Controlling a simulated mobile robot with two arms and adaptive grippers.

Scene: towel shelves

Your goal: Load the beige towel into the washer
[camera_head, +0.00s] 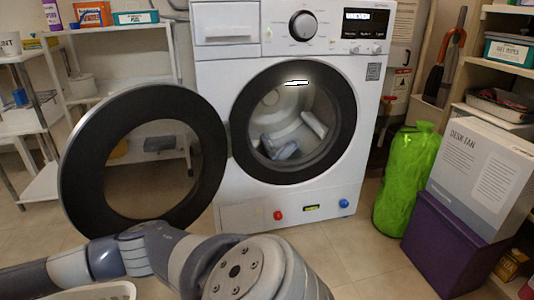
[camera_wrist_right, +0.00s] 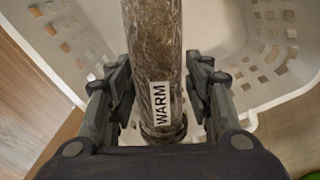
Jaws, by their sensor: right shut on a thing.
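A long brownish-beige roll with a white "WARM" label (camera_wrist_right: 160,45), which looks like the beige towel, runs up the middle of the right wrist view. My right gripper (camera_wrist_right: 160,75) has a finger on each side of it and is shut on it. A white basket with square holes (camera_wrist_right: 262,75) lies behind and below the roll. In the head view the white washer (camera_head: 222,80) stands in the middle with its round door (camera_head: 78,165) swung open to the left. A grey-blue item (camera_head: 280,147) lies inside the drum. My left gripper is not in view.
The open door takes up the space left of the washer, with white shelves (camera_head: 40,185) behind it. A bright green bag (camera_head: 408,165), a purple box (camera_head: 445,245) and a fan carton (camera_head: 480,180) stand at the right. My arm crosses the bottom foreground.

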